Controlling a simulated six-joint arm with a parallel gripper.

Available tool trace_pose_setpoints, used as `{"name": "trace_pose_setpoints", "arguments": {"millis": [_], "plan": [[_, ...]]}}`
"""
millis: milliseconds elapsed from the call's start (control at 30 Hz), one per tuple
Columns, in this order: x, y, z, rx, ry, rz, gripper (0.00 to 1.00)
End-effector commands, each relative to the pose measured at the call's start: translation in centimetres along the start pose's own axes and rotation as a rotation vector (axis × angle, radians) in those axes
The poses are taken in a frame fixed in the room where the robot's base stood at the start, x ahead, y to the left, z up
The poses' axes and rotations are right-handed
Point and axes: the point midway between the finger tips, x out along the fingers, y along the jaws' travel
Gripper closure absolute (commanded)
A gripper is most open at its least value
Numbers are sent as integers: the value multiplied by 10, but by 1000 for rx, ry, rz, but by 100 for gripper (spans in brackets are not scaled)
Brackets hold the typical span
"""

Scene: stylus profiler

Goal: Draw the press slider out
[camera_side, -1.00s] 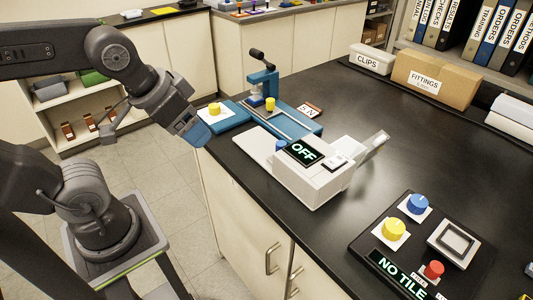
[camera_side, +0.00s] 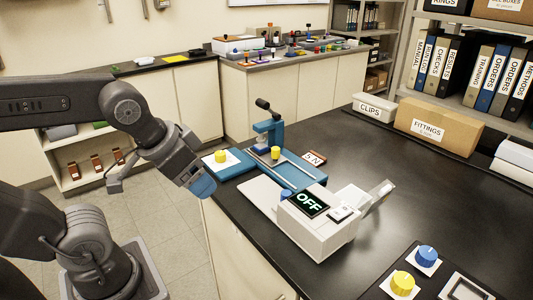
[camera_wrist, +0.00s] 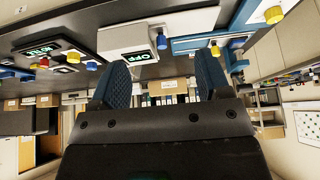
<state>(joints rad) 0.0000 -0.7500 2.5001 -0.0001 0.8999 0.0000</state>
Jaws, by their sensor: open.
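The blue press (camera_side: 268,131) with a black lever handle stands at the back left of the black bench. Its blue base (camera_side: 298,176) runs toward the front, and a yellow knob (camera_side: 275,153) stands on it by the press column. I cannot tell the slider's exact outline. A second yellow knob (camera_side: 220,156) sits on a white plate at the left end of the blue base. My gripper (camera_side: 200,188) is apart from both knobs, off the bench's left edge. In the wrist view, my gripper (camera_wrist: 157,75) has its two blue fingers spread with nothing between them.
A white unit reading OFF (camera_side: 317,222), with a blue knob, stands in front of the press. A dark panel (camera_side: 405,263) with blue and yellow knobs lies at the front right. A CLIPS box (camera_side: 374,107) and a FITTINGS box (camera_side: 437,126) stand behind. The bench's right middle is clear.

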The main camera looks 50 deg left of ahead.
Motion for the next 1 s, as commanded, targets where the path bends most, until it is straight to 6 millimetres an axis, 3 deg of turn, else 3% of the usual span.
{"name": "trace_pose_setpoints", "arguments": {"millis": [400, 567, 667, 833, 1000], "plan": [[0, 0, 0, 0, 0, 0, 30], [-2, -1, -8, -26, -9, -3, 44], [-5, -5, -30, -98, -39, -12, 48], [-4, -20, -92, -319, -122, -46, 48], [12, -43, -155, -560, -206, -95, 48]]}}
